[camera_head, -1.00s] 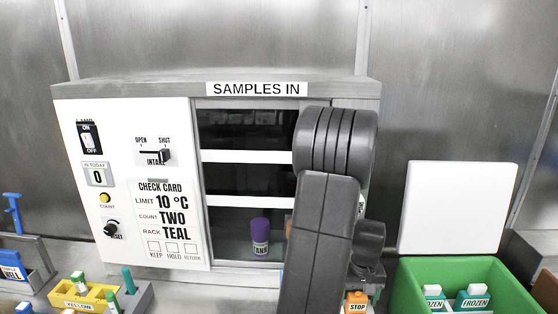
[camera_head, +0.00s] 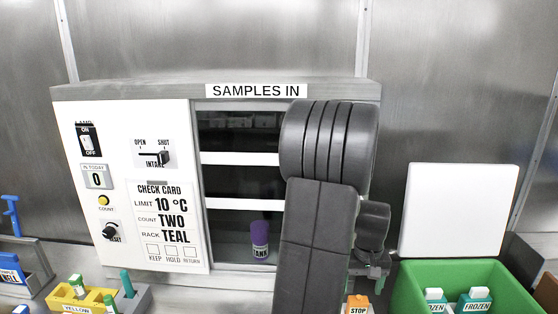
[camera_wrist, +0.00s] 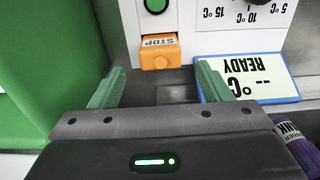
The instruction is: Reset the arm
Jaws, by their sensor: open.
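My gripper (camera_wrist: 155,82) shows in the wrist view with its two green fingers spread apart and nothing between them. Beyond the fingertips is the orange STOP block (camera_wrist: 160,52), which also shows at the bottom of the head view (camera_head: 357,304). In the head view my dark arm stands in front of the right part of the SAMPLES IN cabinet (camera_head: 120,90).
A purple bottle (camera_head: 259,240) stands low in the cabinet window. A READY card (camera_wrist: 262,88) lies by the right finger. A green crate (camera_head: 410,290) with FROZEN boxes is at the right. A yellow rack (camera_head: 75,303) is at lower left.

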